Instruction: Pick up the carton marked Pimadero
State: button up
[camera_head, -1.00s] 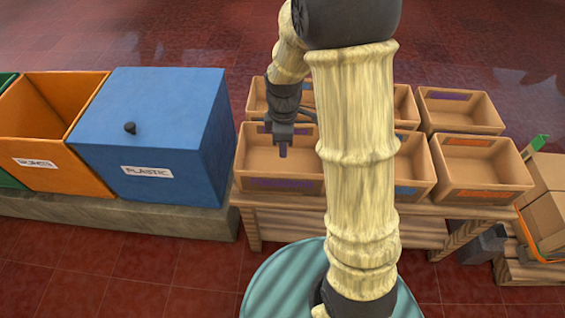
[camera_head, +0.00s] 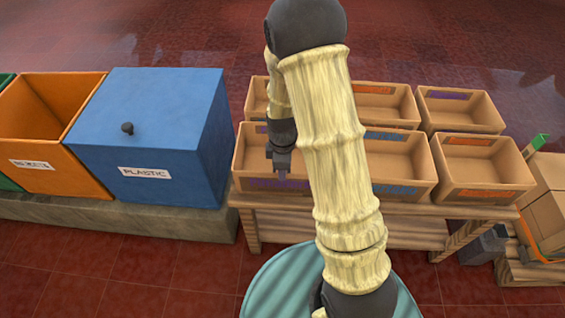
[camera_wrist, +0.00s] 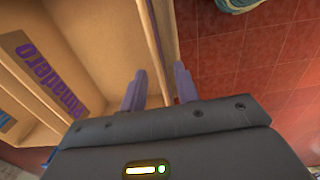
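The carton marked Pimadero (camera_head: 248,155) is the open-topped brown box at the front left of the wooden stand. Its purple label (camera_wrist: 47,73) reads in the wrist view on the inner face of its far wall. My gripper (camera_head: 281,178) is at this carton's front wall in the head view, pointing down. In the wrist view my gripper (camera_wrist: 160,88) is open, with one purple finger inside the carton and the other outside. The front wall's rim (camera_wrist: 161,45) lies between the fingers, with a gap showing on the inner side. My arm hides the carton's right part.
More brown cartons share the wooden stand (camera_head: 420,213): a blue-labelled one (camera_head: 415,165) to the right, an orange-labelled one (camera_head: 485,165) beyond, and others behind. A blue PLASTIC bin (camera_head: 150,130) stands close on the left. Boxes (camera_head: 548,215) stand at the far right.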

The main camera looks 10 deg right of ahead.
jog(key=shift+f, duration=0.1)
jog(key=f, duration=0.5)
jog(key=shift+w+a, duration=0.2)
grip_shut()
dwell(1.5)
